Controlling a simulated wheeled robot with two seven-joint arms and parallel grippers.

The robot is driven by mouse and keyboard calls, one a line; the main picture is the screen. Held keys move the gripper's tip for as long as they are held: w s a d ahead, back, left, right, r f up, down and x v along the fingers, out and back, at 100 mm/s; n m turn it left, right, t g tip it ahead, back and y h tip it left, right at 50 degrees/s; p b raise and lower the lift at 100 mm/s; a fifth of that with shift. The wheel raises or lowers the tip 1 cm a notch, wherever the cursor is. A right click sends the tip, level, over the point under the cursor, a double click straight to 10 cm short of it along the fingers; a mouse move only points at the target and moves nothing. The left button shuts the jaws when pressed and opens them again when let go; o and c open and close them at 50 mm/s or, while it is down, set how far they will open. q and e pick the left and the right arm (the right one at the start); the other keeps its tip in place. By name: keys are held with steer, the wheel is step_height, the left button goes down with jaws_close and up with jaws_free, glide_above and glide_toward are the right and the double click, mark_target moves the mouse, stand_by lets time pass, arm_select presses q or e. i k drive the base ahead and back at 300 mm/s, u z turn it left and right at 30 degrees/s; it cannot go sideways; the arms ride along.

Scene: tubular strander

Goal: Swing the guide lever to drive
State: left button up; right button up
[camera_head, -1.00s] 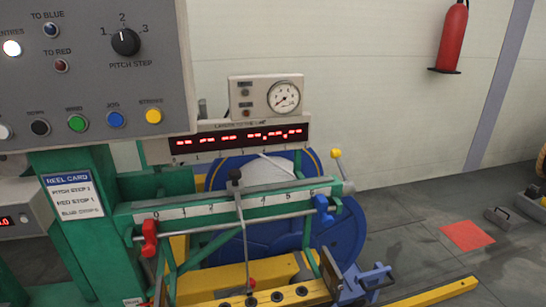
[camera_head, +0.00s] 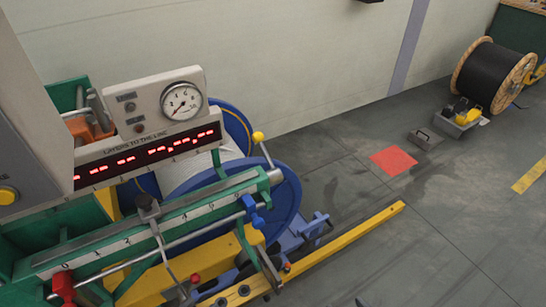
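A short lever with a yellow ball knob (camera_head: 258,137) stands at the right end of the green scaled rail (camera_head: 212,194). It leans up and slightly left from the rail's end, and I see no label saying which lever is the guide lever. Neither of my grippers shows in the head view.
A gauge box (camera_head: 165,102) and red digital display (camera_head: 148,155) stand behind the rail. A blue reel (camera_head: 275,205) is beyond it. A yellow floor beam (camera_head: 345,240) extends right. A red floor patch (camera_head: 393,161) and a cable drum (camera_head: 490,78) lie farther off across open floor.

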mark_target(275, 176)
steer(key=k, duration=0.5)
steer(key=z, duration=2.15)
steer(key=i, duration=1.75)
steer(key=u, duration=4)
